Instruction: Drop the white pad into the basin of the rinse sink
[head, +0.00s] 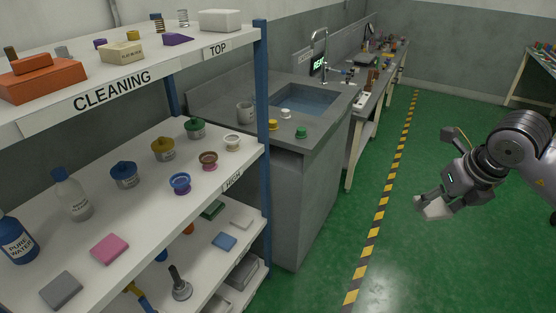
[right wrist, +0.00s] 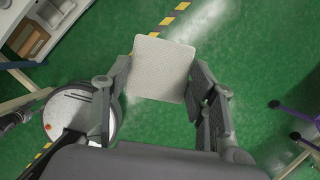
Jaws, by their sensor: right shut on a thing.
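My right gripper (head: 434,203) is shut on the white pad (head: 436,209) and holds it over the green floor, to the right of the sink counter. In the right wrist view, the white pad (right wrist: 161,68) is a flat square with rounded corners, between the two fingers of my right gripper (right wrist: 160,88). The rinse sink (head: 284,111) is a grey counter with a sunken basin (head: 304,101) that looks bluish inside, under a tall tap. The pad is well apart from the sink. My left gripper is not in view.
A shelf unit (head: 150,80) with bottles, pots and coloured pads stands at the left. A cluttered bench (head: 375,90) runs behind. The floor between me and the sink is clear.

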